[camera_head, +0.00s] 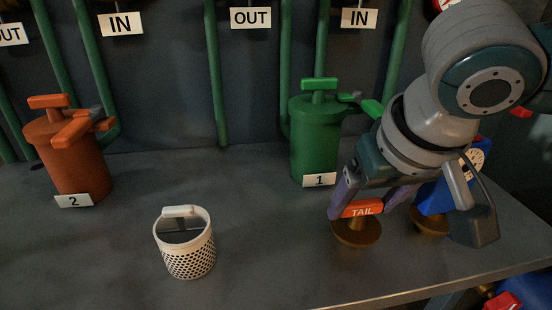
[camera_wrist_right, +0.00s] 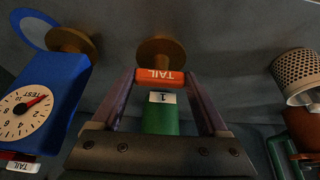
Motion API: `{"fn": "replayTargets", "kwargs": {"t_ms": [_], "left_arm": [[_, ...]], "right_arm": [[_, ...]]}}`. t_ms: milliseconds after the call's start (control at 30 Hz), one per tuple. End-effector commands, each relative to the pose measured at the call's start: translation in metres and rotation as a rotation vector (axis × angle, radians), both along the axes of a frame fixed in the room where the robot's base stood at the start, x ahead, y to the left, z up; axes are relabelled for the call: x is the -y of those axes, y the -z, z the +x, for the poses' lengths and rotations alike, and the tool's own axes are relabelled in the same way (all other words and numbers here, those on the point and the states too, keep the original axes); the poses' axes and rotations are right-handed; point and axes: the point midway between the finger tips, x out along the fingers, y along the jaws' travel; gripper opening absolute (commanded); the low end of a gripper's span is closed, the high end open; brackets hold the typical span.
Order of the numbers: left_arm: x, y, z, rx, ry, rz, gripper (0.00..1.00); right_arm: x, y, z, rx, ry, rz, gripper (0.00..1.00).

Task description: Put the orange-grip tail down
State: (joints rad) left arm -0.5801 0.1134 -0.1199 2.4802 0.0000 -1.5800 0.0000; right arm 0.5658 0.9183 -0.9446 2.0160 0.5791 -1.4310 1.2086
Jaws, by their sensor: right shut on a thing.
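The tail has an orange grip (camera_head: 361,209) marked TAIL above a round brass foot (camera_head: 357,233). My right gripper (camera_head: 363,204) is shut on the orange grip, one finger at each end. The tail is upright, with its foot at or just above the workbench; I cannot tell if it touches. In the right wrist view the grip (camera_wrist_right: 160,76) sits between the fingertips, with the brass foot (camera_wrist_right: 161,52) beyond it. My left gripper is not in view.
A blue gauge unit (camera_head: 437,196) with a brass foot (camera_head: 430,222) stands close right of the tail. Green canister 1 (camera_head: 316,140) is behind, orange canister 2 (camera_head: 75,165) far left. A white perforated basket (camera_head: 188,258) stands front left. The bench (camera_head: 270,235) between basket and tail is clear.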

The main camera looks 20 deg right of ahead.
Motion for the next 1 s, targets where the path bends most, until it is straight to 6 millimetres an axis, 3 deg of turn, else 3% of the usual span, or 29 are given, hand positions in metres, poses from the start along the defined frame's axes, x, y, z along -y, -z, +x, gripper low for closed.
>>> {"fn": "replayTargets", "kwargs": {"t_ms": [133, 167, 333, 667, 767, 1000], "left_arm": [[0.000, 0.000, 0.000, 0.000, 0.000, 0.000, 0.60], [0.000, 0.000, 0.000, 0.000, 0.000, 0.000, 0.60], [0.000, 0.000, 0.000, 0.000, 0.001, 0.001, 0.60], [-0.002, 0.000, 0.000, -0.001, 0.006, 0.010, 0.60], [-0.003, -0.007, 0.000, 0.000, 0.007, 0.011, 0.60], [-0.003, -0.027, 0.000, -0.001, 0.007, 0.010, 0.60]], "right_arm": [[0.000, 0.002, 0.000, 0.001, 0.001, 0.000, 0.00], [0.000, 0.003, 0.000, -0.001, 0.000, -0.001, 0.78], [0.000, 0.002, 0.000, 0.000, 0.000, 0.000, 0.97], [0.000, -0.002, 0.000, 0.002, 0.000, 0.000, 1.00], [-0.002, -0.016, -0.005, 0.000, -0.002, 0.001, 1.00], [-0.008, -0.066, -0.026, 0.003, -0.002, 0.002, 1.00]]}}
